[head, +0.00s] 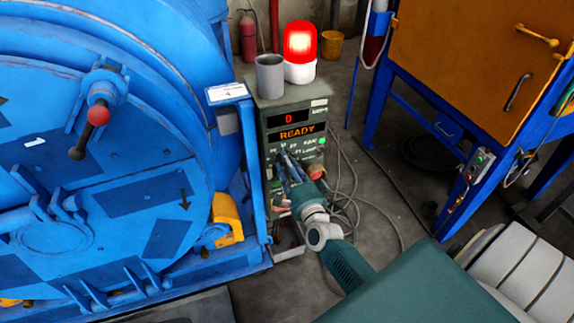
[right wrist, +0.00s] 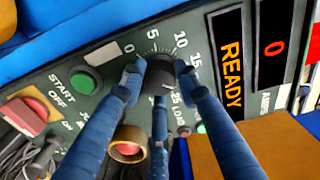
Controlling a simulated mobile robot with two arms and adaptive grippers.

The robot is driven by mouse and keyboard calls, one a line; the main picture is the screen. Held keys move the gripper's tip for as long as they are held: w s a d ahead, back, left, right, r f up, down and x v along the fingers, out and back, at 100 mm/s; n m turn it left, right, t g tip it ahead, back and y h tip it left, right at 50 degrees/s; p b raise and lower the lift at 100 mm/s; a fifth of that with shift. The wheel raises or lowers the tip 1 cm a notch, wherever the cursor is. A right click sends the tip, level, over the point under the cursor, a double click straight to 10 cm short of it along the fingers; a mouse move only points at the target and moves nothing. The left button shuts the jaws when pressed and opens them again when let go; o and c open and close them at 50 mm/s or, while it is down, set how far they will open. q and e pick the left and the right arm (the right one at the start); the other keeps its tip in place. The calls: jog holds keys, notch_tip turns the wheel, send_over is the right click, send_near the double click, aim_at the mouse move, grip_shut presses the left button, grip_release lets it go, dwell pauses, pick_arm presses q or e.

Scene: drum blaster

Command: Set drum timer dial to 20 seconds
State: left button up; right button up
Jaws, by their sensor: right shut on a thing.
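The timer dial (right wrist: 161,76) is a dark round knob on the grey-green control panel (right wrist: 105,58). Printed numbers 0, 5, 10, 15 and 25 show around it in the right wrist view; the place between 15 and 25 is covered by a finger. The dial's pointer setting cannot be read clearly. My right gripper (right wrist: 163,68) is shut on the dial, its blue fingers around it. In the head view the right gripper (head: 287,165) reaches the front of the control box (head: 291,97) and hides the dial. The display (head: 290,119) reads 0, with READY below. My left gripper is out of view.
A green start button (right wrist: 85,80) and a red off/on switch (right wrist: 28,112) sit near the dial. A lit red beacon (head: 300,42) and a grey cup (head: 270,75) stand on the box. The big blue drum machine (head: 110,150) is close on the left. Cables lie right.

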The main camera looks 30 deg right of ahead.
jog(key=shift+d+r, duration=0.1)
jog(key=shift+d, duration=0.05)
jog(key=o, duration=1.2)
jog(key=shift+c, duration=0.2)
jog(key=v, duration=1.2)
